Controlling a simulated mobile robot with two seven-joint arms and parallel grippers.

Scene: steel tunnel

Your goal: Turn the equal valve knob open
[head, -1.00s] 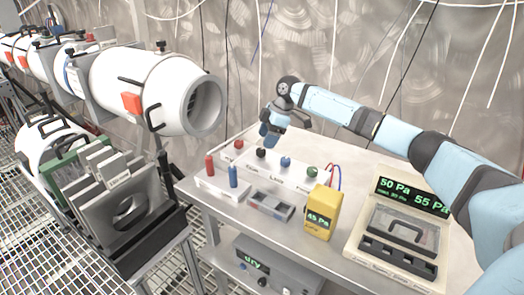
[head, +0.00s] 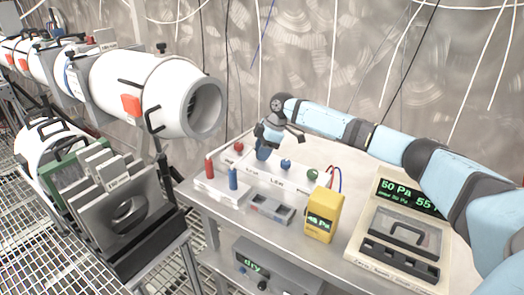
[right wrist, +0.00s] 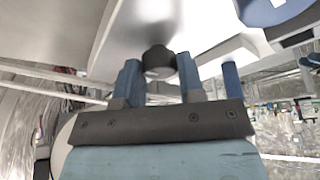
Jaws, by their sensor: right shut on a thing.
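A white valve block (head: 296,177) on the table carries a row of knobs: red (head: 239,147), black, blue (head: 286,164) and green (head: 312,174). Its labels are too small to read surely. My right gripper (head: 263,154) is down over the black knob's place and hides that knob in the head view. In the right wrist view, the black knob (right wrist: 158,62) sits between the two blue fingers of my right gripper (right wrist: 158,75), which is shut on it. My left gripper is not in view.
A yellow gauge (head: 323,215) and a cassette panel (head: 402,240) stand at the front right. A small white stand (head: 217,192) holds red and blue cylinders. A large white tube (head: 150,88) is at the left, the metal wall behind.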

